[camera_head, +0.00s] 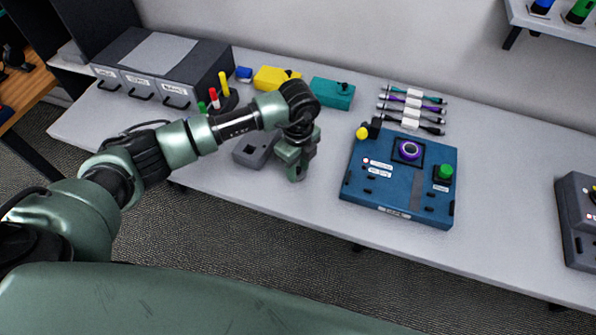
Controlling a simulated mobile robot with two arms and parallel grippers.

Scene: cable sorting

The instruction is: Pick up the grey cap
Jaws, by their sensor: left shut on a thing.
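My left gripper (296,172) points down over the table, just right of a low grey block (250,151) with a dark square opening. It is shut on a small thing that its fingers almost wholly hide. This is likely the grey cap, as no other grey cap shows, but I cannot make out its shape. I cannot tell whether the held thing touches the table. My right gripper is out of view.
A blue panel box (349,194) with a purple ring, a yellow knob and a green button stands right of the gripper. Yellow (270,80) and teal (333,93) blocks, grey drawers (146,77) and bundled cables (413,95) are behind. The right table is mostly clear.

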